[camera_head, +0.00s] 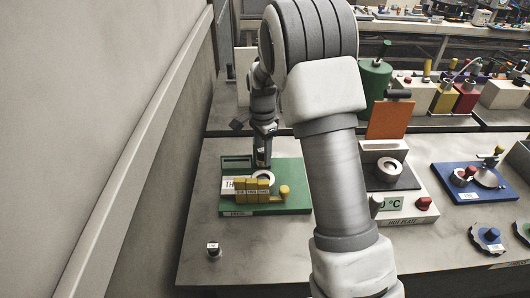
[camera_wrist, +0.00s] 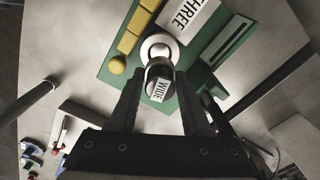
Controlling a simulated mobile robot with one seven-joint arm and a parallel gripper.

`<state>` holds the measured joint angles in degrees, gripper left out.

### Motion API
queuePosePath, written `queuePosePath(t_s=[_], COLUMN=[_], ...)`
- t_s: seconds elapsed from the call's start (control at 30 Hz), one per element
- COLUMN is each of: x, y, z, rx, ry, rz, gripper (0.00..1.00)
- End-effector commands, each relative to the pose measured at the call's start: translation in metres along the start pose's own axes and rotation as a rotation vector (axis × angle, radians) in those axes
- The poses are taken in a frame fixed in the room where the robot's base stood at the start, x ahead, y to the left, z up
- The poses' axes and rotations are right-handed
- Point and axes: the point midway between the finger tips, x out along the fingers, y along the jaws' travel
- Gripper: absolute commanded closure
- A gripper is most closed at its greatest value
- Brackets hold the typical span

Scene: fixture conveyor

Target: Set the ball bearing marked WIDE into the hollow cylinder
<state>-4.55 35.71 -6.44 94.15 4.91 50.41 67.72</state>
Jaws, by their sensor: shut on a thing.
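My gripper (camera_wrist: 160,98) is shut on the ball bearing (camera_wrist: 158,90), a dark round piece with a white label reading WIDE. In the head view my gripper (camera_head: 263,150) points down over the green fixture (camera_head: 295,203). The white hollow cylinder (camera_wrist: 152,42) stands on this fixture, with its round opening upward; it also shows in the head view (camera_head: 266,174). The held bearing overlaps the cylinder's near rim in the wrist view. I cannot tell whether they touch or how high the bearing is above it.
Yellow blocks (camera_head: 251,193) and a white THREE plate (camera_wrist: 187,14) sit on the fixture by the cylinder. A hot plate (camera_head: 408,208) with another white ring stands to the right. A small labelled piece (camera_head: 214,250) stands on clear table at front left.

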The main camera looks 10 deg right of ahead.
Motion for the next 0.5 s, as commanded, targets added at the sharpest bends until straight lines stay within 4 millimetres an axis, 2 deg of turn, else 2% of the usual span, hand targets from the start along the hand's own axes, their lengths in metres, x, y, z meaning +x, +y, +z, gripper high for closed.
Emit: queuePosePath(t_s=[0.27, 0.5], x=[0.006, 0.022], y=[0.000, 0.001], z=[0.000, 0.000], rx=[0.006, 0.006], ry=[0.000, 0.000], rz=[0.000, 0.001], gripper=[1.00, 1.00])
